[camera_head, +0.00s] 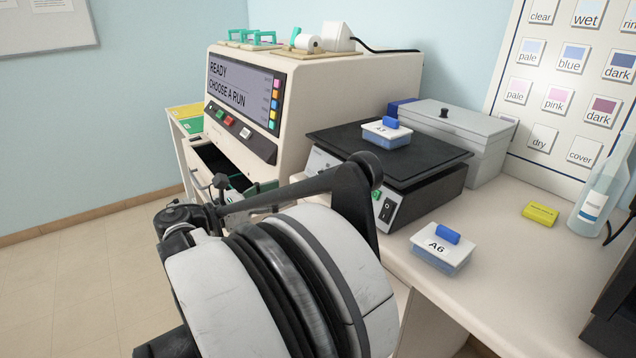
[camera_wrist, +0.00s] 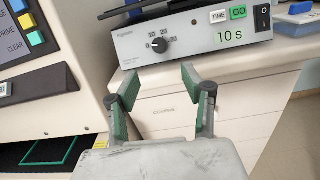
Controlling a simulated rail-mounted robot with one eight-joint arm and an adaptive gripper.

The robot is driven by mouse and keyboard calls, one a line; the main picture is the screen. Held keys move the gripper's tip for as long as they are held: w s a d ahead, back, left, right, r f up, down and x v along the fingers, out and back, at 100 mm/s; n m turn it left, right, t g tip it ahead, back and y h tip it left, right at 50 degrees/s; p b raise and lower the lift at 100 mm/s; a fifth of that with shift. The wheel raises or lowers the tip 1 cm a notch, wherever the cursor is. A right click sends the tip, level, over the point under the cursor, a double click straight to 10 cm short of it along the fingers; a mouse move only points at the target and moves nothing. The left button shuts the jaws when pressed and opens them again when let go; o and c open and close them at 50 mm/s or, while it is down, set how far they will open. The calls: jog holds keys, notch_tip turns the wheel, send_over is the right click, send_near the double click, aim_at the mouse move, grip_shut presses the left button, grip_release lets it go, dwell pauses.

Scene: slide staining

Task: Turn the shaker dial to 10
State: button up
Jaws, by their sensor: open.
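The shaker (camera_head: 441,178) has a black top plate and a grey front panel, with a box with a blue lid handle (camera_head: 387,131) on top. In the wrist view, its black dial (camera_wrist: 158,45) sits on the front panel among marks including 0, 10 and 20. I cannot read the exact pointer setting. The display beside it (camera_wrist: 230,36) reads 10 s. My gripper (camera_wrist: 157,77) is open and empty, its two fingers spread below the dial and apart from it. In the head view, my arm hides the dial.
The stainer (camera_head: 340,88) stands left of the shaker, its screen reading READY, CHOOSE A RUN. A box labelled A6 (camera_head: 441,252) lies on the bench in front of the shaker. A grey lidded box (camera_head: 480,140), yellow block (camera_head: 540,213) and bottle (camera_head: 598,195) stand to the right.

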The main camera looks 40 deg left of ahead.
aim_at(318, 177)
jog(key=b+x, duration=0.1)
jog(key=x, duration=1.1)
jog(key=shift+f+b, duration=0.1)
jog(key=shift+b, duration=0.3)
grip_shut()
jog(key=shift+m, duration=0.3)
jog(key=m+h, duration=0.1)
jog(key=m, duration=0.1)
jog(key=m+g+h+p, duration=0.1)
jog(key=m, duration=0.2)
jog(key=shift+w+a+m+h, duration=0.1)
jog(key=shift+m+h, duration=0.2)
jog(key=m+g, duration=0.1)
jog(key=m, duration=0.2)
jog(key=m+g+h+p, duration=0.1)
jog(key=m, duration=0.1)
jog(key=shift+a+m+h, duration=0.1)
jog(key=shift+m+h, duration=0.2)
jog(key=shift+m, duration=0.1)
